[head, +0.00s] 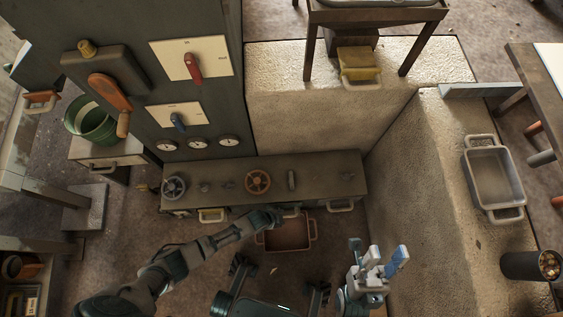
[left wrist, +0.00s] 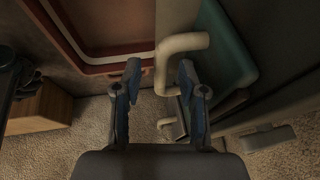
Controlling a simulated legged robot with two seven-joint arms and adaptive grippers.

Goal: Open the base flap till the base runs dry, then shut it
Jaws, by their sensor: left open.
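My left gripper (head: 288,209) is at the front of the low bench, above a reddish tray. In the left wrist view my left gripper (left wrist: 159,88) is open, its two blue fingers apart. A cream bent handle (left wrist: 180,45) stands just ahead, between the fingertip lines; I cannot tell whether a finger touches it. A teal panel (left wrist: 228,42) lies beside the handle; I cannot tell for sure whether it is the base flap. The reddish tray (head: 287,235) is on the floor below the bench, and its rim shows in the wrist view (left wrist: 103,70). My right gripper (head: 384,258) is raised, fingers apart and empty.
The low bench (head: 325,171) carries handwheels and small fittings. A dark cabinet (head: 215,80) with levers and gauges stands behind left. A pale stone block (head: 435,175) bounds the right.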

